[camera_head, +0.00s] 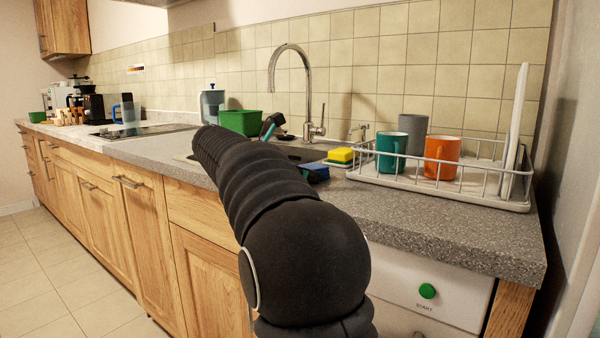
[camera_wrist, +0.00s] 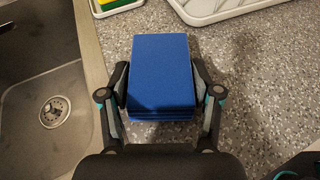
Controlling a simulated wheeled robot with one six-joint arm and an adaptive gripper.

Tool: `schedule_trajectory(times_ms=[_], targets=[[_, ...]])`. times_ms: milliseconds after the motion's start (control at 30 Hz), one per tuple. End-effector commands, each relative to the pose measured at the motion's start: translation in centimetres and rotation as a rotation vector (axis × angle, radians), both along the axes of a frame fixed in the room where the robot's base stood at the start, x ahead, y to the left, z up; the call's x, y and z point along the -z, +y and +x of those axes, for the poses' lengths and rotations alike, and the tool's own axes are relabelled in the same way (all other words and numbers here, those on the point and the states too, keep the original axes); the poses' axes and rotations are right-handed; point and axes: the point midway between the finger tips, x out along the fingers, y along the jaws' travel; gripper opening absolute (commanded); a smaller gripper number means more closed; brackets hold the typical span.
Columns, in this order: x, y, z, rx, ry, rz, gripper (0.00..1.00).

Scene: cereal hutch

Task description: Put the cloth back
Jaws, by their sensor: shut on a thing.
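The cloth is a folded blue block (camera_wrist: 160,68) between the two fingers of my gripper (camera_wrist: 159,85) in the wrist view. The fingers are shut on its two sides. It is over the grey speckled counter, just right of the sink edge. In the head view, part of the blue cloth (camera_head: 315,173) shows past my dark arm, in front of the yellow sponge. My arm hides most of the gripper there. I cannot tell whether the cloth touches the counter.
The sink (camera_wrist: 45,80) is to the left. The yellow and green sponge (camera_head: 341,156) lies beyond the cloth. A white dish rack (camera_head: 440,184) with several mugs stands to the right. A tall faucet (camera_head: 308,90) and green tub (camera_head: 240,122) are behind. The front right counter (camera_head: 420,220) is bare.

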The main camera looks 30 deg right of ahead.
Motion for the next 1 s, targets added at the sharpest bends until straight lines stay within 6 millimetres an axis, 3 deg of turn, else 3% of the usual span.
schedule_trajectory(times_ms=[67,100,200,667,1000], targets=[[0.3,0.0,0.0,0.001,0.001,0.002,0.36],[0.4,0.0,0.0,0.001,0.001,0.002,0.66],[0.4,0.0,0.0,0.001,0.002,0.003,0.89],[-0.4,0.0,0.0,0.000,-0.001,0.003,0.89],[-3.0,5.9,0.4,-0.003,-0.001,0.002,0.89]])
